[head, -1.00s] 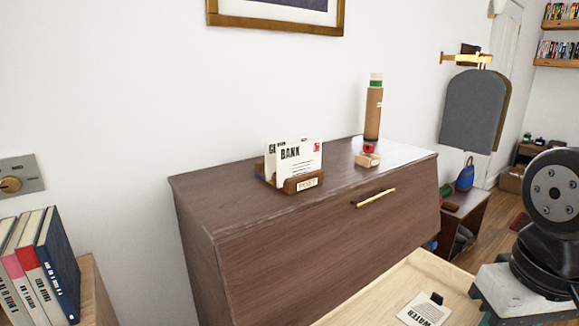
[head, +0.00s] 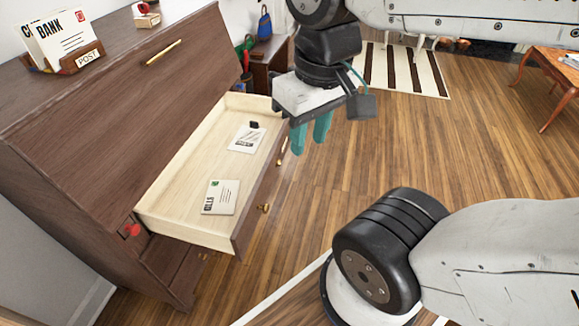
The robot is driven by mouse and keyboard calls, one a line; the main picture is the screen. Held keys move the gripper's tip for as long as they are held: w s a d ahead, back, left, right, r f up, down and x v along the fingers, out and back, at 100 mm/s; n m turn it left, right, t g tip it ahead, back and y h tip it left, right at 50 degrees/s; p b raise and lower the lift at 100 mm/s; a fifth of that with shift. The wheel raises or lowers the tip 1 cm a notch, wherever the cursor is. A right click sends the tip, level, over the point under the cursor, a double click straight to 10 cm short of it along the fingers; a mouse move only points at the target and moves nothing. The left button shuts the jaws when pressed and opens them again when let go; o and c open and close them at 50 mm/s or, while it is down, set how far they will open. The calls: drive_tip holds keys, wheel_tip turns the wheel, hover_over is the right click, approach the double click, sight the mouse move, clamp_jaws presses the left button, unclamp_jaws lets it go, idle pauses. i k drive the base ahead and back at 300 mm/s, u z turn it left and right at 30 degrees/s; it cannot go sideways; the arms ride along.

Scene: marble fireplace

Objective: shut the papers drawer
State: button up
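The papers drawer (head: 182,178) is pulled far out of the brown wooden bureau (head: 80,150). It has a pale inside, a dark wood front (head: 262,195) and brass knobs. A letter marked BILLS (head: 221,197) and another paper (head: 247,137) with a small dark clip lie flat in it. My gripper (head: 311,133) has teal fingers pointing down. In the picture it is just right of the drawer's far front corner, apparently above or beyond it. A narrow gap shows between the fingers, but how wide they are open is unclear from this angle. Nothing shows between them.
A post rack (head: 80,62) with letters stands on the bureau top. The wooden floor (head: 400,150) in front of the drawer is clear. A striped rug (head: 400,68) and a table (head: 545,80) are farther off.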

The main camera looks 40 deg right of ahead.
sight(172, 206)
drive_tip(key=z, duration=1.3)
drive_tip(key=i, duration=0.6)
drive_tip(key=u, duration=1.05)
drive_tip(key=k, duration=1.2)
drive_tip(key=u, duration=0.65)
drive_tip(key=i, duration=1.25)
drive_tip(key=z, duration=0.45)
